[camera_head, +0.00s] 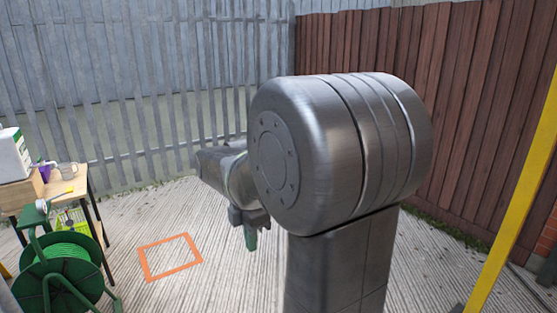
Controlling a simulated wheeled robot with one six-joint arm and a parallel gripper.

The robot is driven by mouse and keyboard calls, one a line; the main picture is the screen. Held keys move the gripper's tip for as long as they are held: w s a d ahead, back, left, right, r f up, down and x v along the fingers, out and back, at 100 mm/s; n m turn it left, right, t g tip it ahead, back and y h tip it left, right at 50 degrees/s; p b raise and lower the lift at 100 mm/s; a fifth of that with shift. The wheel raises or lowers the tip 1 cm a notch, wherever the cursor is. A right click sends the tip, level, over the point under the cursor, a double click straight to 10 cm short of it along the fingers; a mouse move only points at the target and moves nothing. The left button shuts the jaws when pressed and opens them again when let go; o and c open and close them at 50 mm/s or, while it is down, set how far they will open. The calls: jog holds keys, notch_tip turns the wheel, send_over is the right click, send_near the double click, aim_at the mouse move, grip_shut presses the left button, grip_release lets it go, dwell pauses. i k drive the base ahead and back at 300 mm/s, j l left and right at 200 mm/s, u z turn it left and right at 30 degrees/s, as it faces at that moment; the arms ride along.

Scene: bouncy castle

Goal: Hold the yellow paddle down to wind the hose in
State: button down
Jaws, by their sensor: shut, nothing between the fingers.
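My own arm's large grey joint hides much of the view right of the gripper.
A wooden table (75,185) behind the reel bears a white container (14,155), a clear jug (68,170) and a purple item. An orange square outline (170,257) marks open ground between reel and gripper. A yellow post (515,205) stands right. Metal and wooden fences close the back.

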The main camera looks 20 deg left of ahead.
aim_at(71, 190)
jog(key=i+j+u, duration=0.25)
jog(key=u, duration=0.15)
jog(key=i+u, duration=0.35)
jog(key=i, duration=0.15)
jog(key=i+u, duration=0.9)
jog(key=i, duration=0.45)
jog(key=i+l+u, duration=0.1)
jog(key=i, duration=0.45)
jog(key=i+l+u, duration=0.1)
jog(key=i, duration=0.4)
jog(key=i+u, duration=0.65)
jog(key=u, duration=0.15)
jog(key=i+l+u, duration=0.15)
jog(key=i+u, duration=0.25)
jog(key=k, duration=0.05)
